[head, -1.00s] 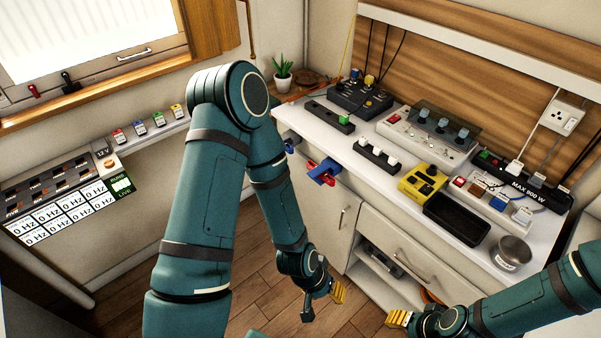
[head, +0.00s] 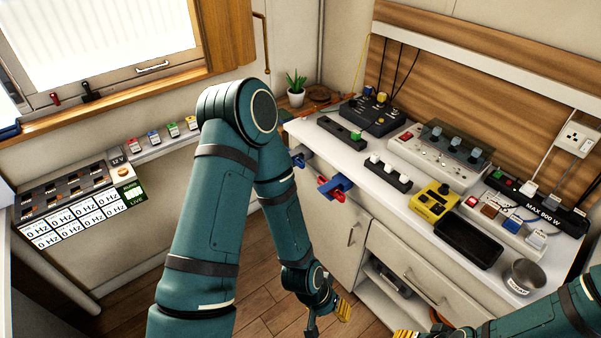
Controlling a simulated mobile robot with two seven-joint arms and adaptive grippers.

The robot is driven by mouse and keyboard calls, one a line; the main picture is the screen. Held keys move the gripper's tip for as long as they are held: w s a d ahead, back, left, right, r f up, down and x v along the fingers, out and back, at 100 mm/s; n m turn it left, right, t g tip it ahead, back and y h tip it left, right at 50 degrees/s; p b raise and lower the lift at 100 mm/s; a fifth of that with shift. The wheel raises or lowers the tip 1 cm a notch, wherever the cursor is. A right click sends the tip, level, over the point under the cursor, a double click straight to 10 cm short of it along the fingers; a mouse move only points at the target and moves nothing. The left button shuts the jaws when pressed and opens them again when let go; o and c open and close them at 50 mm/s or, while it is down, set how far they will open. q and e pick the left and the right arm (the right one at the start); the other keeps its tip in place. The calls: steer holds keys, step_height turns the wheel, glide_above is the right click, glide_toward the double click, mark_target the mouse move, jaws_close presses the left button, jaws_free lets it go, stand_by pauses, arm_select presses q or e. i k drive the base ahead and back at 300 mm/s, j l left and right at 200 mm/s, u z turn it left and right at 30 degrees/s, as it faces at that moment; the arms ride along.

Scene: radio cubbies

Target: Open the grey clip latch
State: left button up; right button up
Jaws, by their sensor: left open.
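I cannot pick out a grey clip latch for certain. A dark clip-like piece (head: 91,91) and a red one (head: 55,99) sit on the window's lower frame, below a silver handle (head: 152,67). My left gripper (head: 328,318) hangs low in front of the cabinet, open and empty, with a yellow pad showing. It is far from the window and touches nothing I can see. My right gripper (head: 407,333) is mostly cut off by the bottom edge, so its jaws cannot be judged.
The white counter (head: 345,158) at right carries switch boxes, a yellow box (head: 434,203), a black tray (head: 468,243) and a metal cup (head: 523,275). Blue and red clips (head: 335,188) stick out from its front. Wooden floor (head: 255,300) is free.

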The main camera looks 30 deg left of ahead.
mark_target(293, 153)
steer(key=u, duration=1.1)
steer(key=i+z, duration=0.3)
steer(key=i+j+z, duration=0.3)
steer(key=k+l, duration=0.05)
steer(key=l, duration=0.05)
